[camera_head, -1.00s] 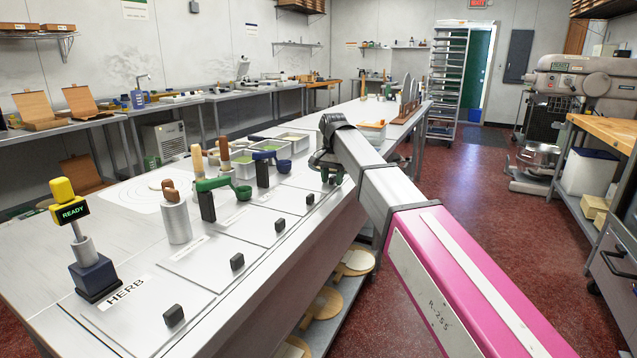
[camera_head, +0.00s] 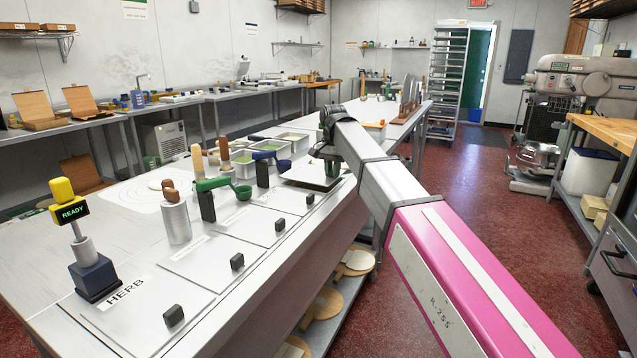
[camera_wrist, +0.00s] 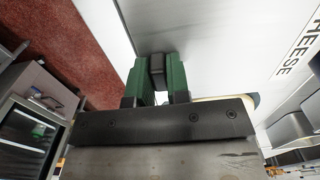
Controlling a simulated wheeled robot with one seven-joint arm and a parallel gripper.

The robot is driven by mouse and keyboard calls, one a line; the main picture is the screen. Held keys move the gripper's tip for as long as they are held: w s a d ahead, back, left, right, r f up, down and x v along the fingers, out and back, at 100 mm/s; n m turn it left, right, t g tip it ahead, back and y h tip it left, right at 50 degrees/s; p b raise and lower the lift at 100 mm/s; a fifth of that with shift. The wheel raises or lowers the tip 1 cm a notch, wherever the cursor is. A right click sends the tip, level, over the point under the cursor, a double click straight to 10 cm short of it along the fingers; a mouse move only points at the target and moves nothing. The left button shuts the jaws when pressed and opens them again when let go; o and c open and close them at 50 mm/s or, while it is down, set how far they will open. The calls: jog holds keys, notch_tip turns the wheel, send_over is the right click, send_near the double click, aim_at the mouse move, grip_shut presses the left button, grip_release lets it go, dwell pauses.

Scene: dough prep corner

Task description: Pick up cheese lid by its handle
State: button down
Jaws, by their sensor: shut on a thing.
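The cheese lid is a flat pale metal panel (camera_head: 312,177). It is lifted above the far end of the counter's lid row. In the wrist view its surface (camera_wrist: 215,45) carries a label, partly cut off, reading "HEESE". My gripper (camera_head: 330,168) is shut on the lid's small dark block handle (camera_wrist: 157,68), which sits between the two green fingers in the wrist view. In the head view my gripper and arm hide the handle and part of the lid.
Other lids with black handles lie along the counter, the nearest labelled HERB (camera_head: 125,291). Green (camera_head: 222,184) and blue (camera_head: 263,156) handled tools stand beside them, left of my gripper. Open bins (camera_head: 293,142) sit behind. The red floor aisle (camera_head: 470,230) to the right is clear.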

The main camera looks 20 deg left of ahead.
jog(key=shift+r, duration=0.75)
jog(key=shift+r, duration=0.1)
jog(key=shift+r, duration=1.85)
